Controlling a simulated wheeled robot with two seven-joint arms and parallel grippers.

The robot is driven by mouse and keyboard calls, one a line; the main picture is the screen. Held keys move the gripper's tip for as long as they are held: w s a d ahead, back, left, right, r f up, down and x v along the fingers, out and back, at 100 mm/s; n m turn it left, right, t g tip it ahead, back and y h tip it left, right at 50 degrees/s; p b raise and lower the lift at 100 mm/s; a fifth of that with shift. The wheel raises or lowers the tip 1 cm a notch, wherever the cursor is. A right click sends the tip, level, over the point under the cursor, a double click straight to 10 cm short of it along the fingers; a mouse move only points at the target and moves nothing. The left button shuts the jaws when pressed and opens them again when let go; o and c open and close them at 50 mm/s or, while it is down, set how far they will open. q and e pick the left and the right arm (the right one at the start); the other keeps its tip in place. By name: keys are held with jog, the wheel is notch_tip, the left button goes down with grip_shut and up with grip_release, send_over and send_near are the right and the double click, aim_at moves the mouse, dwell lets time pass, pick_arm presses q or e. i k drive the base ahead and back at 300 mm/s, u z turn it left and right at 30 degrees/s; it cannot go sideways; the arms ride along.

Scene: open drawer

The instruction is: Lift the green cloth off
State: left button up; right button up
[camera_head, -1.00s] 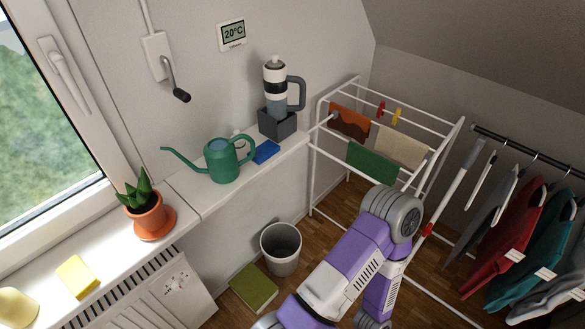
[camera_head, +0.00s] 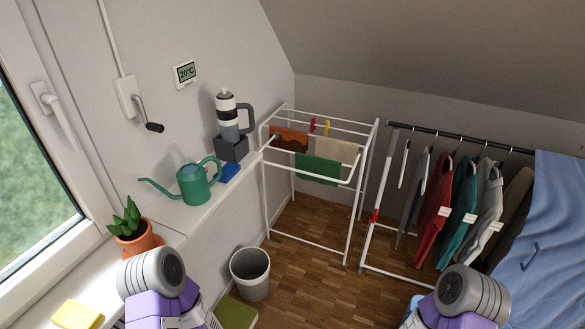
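The green cloth (camera_head: 318,169) hangs over the front rail of the white drying rack (camera_head: 267,195), beyond the window sill. An orange-brown cloth (camera_head: 290,139) and a beige cloth (camera_head: 337,151) hang on the rack behind it. Purple and grey links of my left arm show at the bottom left and of my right arm at the bottom right. Neither gripper's fingers can be seen. Both visible arm parts are well short of the rack, and nothing touches the green cloth.
A watering can (camera_head: 195,184), blue sponge (camera_head: 230,172) and potted plant (camera_head: 132,236) stand on the sill (camera_head: 175,222). A bin (camera_head: 250,275) is on the floor below. Clothes hang on a rail (camera_head: 450,135) at right. Wooden floor (camera_head: 310,255) before the rack is clear.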

aim_at(319, 166)
jog(key=u, duration=0.2)
jog(key=i, duration=0.8)
jog(key=z, duration=1.95)
jog(key=k, duration=0.75)
jog(key=u, duration=0.9)
jog(key=i, duration=0.2)
jog(key=z, duration=0.25)
